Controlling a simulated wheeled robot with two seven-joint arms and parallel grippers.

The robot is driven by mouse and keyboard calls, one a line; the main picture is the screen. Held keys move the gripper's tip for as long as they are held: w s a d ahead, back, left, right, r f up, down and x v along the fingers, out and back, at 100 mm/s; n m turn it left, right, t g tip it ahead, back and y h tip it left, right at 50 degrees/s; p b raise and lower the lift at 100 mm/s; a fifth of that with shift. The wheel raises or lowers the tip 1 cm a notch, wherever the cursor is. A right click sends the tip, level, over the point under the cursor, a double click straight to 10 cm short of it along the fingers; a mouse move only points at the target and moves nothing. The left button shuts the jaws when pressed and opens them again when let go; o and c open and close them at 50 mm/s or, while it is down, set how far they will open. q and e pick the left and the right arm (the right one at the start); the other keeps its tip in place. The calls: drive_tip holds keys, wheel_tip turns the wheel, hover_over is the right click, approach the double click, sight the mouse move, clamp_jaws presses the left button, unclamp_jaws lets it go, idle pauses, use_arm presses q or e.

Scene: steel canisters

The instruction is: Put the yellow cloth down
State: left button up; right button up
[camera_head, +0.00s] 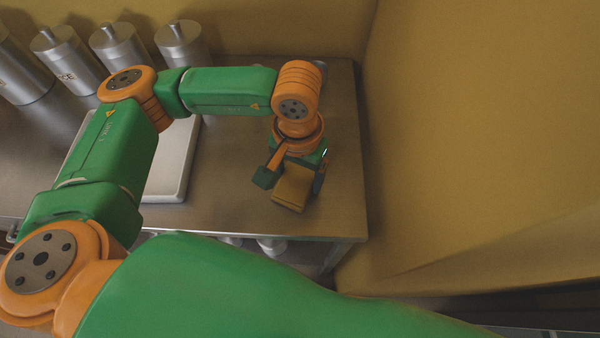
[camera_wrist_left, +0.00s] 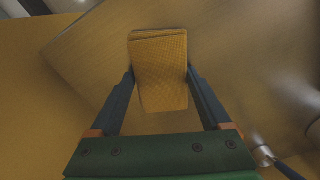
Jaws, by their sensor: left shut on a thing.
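The yellow cloth (camera_head: 291,190) is a folded, block-like piece near the right end of the steel table. My left gripper (camera_head: 292,180) reaches down over this end of the table and is shut on the cloth, with one finger on each side. In the left wrist view, the cloth (camera_wrist_left: 160,75) sits between the two dark fingers of the left gripper (camera_wrist_left: 160,73), with the table surface behind it. I cannot tell whether the cloth touches the table. My right gripper is not in view.
The steel table (camera_head: 235,185) is bare around the cloth, and its right edge is close by. A pale tray (camera_head: 175,160) lies to the left, partly hidden by my arm. Several steel canisters (camera_head: 182,45) stand at the back left. A yellow wall (camera_head: 480,130) is at the right.

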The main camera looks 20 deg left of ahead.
sight(299, 178)
use_arm(q)
drive_tip(key=shift+a+f, duration=0.1)
drive_tip(key=shift+f, duration=0.15)
drive_tip(key=o, duration=1.3)
drive_tip(key=shift+w+r, duration=0.1)
drive_tip(key=shift+r, duration=0.25)
wheel_tip(299, 178, up, 12)
